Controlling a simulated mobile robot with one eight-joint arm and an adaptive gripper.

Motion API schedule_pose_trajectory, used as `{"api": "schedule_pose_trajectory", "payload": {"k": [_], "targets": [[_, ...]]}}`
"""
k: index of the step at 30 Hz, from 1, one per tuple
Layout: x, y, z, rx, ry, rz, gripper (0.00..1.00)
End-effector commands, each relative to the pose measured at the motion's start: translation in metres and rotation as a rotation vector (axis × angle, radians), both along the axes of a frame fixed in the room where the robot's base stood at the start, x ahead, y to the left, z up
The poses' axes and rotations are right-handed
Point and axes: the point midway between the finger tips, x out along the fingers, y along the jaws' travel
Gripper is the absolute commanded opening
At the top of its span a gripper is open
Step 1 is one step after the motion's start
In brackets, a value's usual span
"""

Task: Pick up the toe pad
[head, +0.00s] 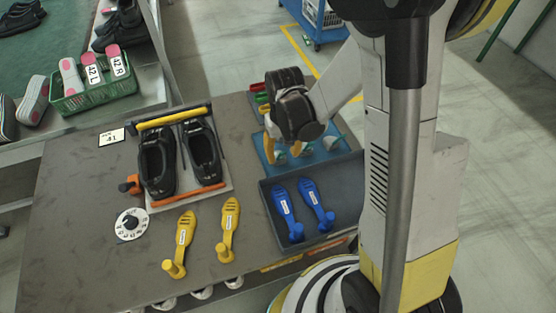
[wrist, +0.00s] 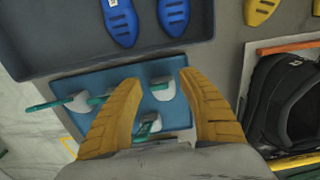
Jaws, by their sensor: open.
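Several toe pads, grey-white with teal stems, lie on a blue tray (wrist: 120,77). One toe pad (wrist: 162,89) is between my fingertips in the wrist view. Another toe pad (wrist: 77,101) lies to the left, and a third (wrist: 149,124) is nearer the palm, partly hidden. My gripper (wrist: 160,80) is open, with its yellow fingers spread above the tray. Whether they touch a pad cannot be told. In the head view my gripper (head: 283,151) hangs over the left part of the blue tray (head: 286,169), and pads show to its right (head: 332,143).
A dark tray (head: 335,232) with two blue shoe-tree-like pieces (head: 287,209) adjoins the blue tray. A rack with black shoes (head: 205,157) stands to the left. Two yellow pieces (head: 229,229) and a white dial (head: 131,224) lie on the table. The table's left front is clear.

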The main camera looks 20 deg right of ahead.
Motion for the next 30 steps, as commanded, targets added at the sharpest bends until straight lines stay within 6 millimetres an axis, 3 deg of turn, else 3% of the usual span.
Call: {"api": "schedule_pose_trajectory", "payload": {"k": [7,8,12,25,30], "targets": [[0.0,0.0,-0.005,0.0,0.0,0.0,0.47],[0.0,0.0,-0.005,0.0,0.0,0.0,0.42],[0.0,0.0,-0.005,0.0,0.0,0.0,0.0],[0.0,0.0,-0.004,0.0,0.0,0.0,0.0],[0.0,0.0,0.009,0.0,0.0,0.0,0.0]]}}
